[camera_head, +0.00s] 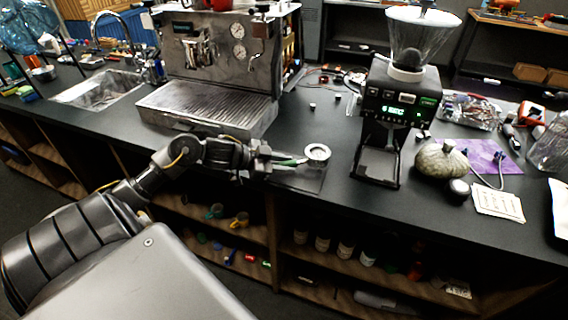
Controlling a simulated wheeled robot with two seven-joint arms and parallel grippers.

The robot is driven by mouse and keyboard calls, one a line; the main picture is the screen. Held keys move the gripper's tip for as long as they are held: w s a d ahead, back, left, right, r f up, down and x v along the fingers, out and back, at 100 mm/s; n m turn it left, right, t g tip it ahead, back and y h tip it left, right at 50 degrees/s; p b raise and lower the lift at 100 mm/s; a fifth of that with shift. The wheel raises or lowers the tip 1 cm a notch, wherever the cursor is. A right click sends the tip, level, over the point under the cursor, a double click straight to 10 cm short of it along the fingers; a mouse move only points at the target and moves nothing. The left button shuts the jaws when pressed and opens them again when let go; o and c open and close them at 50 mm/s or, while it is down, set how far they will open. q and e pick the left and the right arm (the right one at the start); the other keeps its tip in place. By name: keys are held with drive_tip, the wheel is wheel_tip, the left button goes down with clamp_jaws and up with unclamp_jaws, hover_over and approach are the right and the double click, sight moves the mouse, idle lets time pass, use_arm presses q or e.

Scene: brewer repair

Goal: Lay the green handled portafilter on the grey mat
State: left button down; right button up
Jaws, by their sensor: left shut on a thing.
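The portafilter has a round silver head (317,152) and a green handle (287,161). My left gripper (272,160) is shut on the green handle, and the head points right, away from the fingers. The grey mat (308,184) is a dark rectangle near the counter's front edge, just below the portafilter in the picture. My gripper and the handle hide part of it. I cannot tell whether the portafilter touches the mat or hangs a little above it. My right gripper is out of view.
The espresso machine (212,70) with its drip tray stands behind my left arm. The coffee grinder (397,110) stands right of the mat. Small parts lie behind the mat.

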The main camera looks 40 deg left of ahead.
use_arm(q)
drive_tip(key=shift+f, duration=0.25)
drive_tip(key=c, duration=1)
unclamp_jaws()
drive_tip(key=shift+c, duration=0.2)
drive_tip(key=b+v, duration=0.1)
drive_tip(key=v, duration=1)
drive_tip(key=shift+w, duration=0.15)
